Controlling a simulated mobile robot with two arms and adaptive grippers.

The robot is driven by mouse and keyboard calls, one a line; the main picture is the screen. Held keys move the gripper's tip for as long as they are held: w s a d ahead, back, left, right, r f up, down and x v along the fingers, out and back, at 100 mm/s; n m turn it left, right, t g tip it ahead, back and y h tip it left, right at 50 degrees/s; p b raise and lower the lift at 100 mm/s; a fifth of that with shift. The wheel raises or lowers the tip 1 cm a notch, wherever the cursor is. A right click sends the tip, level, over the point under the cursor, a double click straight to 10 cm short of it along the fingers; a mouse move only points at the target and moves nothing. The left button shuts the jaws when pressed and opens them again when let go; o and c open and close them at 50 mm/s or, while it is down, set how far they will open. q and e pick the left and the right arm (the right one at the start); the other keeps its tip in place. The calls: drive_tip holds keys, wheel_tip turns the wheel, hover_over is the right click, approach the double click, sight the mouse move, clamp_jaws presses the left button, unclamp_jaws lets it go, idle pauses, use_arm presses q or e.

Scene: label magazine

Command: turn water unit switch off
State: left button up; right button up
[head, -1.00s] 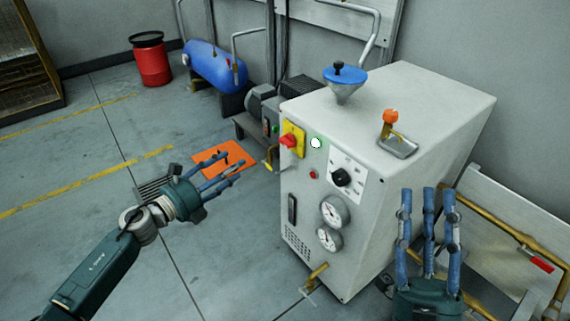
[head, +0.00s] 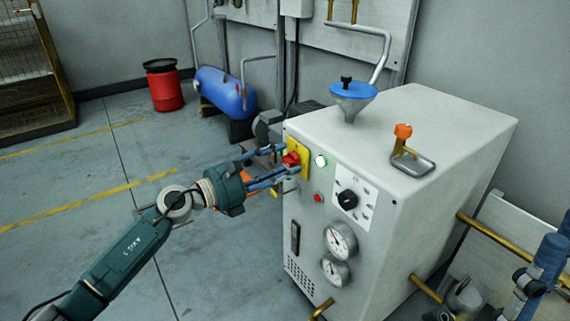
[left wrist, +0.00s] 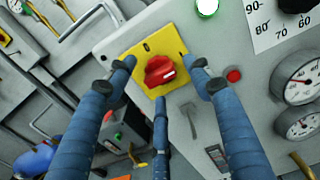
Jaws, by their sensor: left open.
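The water unit is a grey-white cabinet (head: 440,125). Its red rotary switch (head: 291,159) sits on a yellow plate (head: 304,166) at the front's upper left corner. In the left wrist view the red knob (left wrist: 160,70) shows whole on its yellow plate (left wrist: 133,87), a white mark at its right end. My left gripper (head: 284,164) is open, its three blue fingers spread around the knob; the left wrist view shows gaps between fingertips and knob. A lamp (head: 320,161) beside the switch glows green-white. My right gripper (head: 541,268) shows only partly at the right edge.
A black dial (head: 347,199), a small red button (head: 318,198) and two gauges (head: 340,239) share the front panel. A blue funnel (head: 353,92) and an orange-handled valve (head: 403,132) stand on top. A blue tank (head: 225,92) and red drum (head: 164,88) stand behind. Floor at left is clear.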

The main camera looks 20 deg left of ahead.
use_arm(q)
drive_tip(key=shift+w+d, duration=0.4)
drive_tip(key=shift+w, duration=0.15)
drive_tip(key=c, duration=1.2)
